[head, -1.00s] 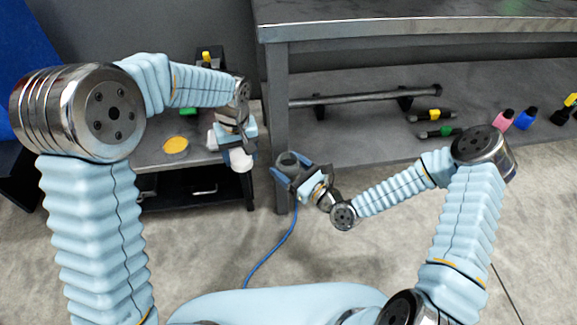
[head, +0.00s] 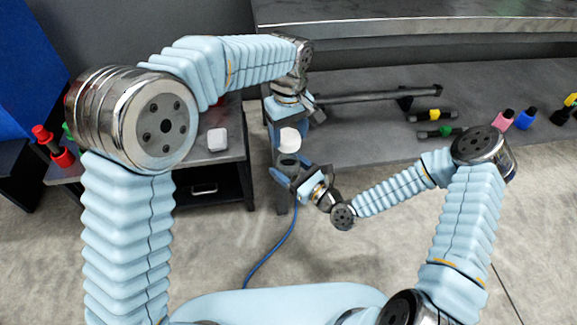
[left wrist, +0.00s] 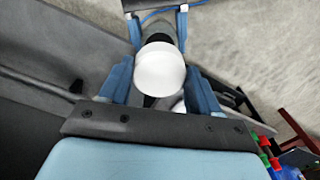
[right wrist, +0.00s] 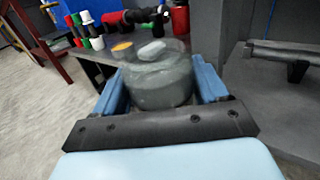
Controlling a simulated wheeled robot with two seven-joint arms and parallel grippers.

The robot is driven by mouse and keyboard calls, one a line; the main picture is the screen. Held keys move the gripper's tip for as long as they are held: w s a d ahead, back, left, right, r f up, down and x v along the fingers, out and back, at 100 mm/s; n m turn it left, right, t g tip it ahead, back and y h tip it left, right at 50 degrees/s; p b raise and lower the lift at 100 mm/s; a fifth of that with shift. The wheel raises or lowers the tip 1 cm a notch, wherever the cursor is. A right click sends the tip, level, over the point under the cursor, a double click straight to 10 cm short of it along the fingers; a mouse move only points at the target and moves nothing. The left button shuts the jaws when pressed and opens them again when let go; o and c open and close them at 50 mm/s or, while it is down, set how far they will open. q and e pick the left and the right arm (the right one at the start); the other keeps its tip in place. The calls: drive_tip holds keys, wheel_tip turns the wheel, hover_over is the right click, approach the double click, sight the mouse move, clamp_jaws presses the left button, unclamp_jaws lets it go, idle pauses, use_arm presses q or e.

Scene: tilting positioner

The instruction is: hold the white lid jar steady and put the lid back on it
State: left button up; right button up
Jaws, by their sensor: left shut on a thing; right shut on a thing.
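The white lid (head: 289,141) is held in my left gripper (head: 289,124), just above the jar. In the left wrist view the lid (left wrist: 160,68) sits between the left fingers, with the jar (left wrist: 157,27) beyond it. My right gripper (head: 287,171) is shut on the jar (head: 288,160). In the right wrist view the jar (right wrist: 160,84) is clear with grey contents, stands between both fingers, and its top looks open. Whether lid and jar touch cannot be told.
A dark cart (head: 225,158) at left carries a white block (head: 217,139) and red pieces (head: 62,157); my left arm hides part of it. A grey bench (head: 360,135) with a bar (head: 370,95) and several markers lies behind and right. A blue cable (head: 272,252) runs along the floor.

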sight(289, 160)
use_arm(q)
drive_tip(key=shift+f, duration=1.9)
drive_tip(key=shift+f, duration=0.85)
drive_tip(key=shift+f, duration=0.5)
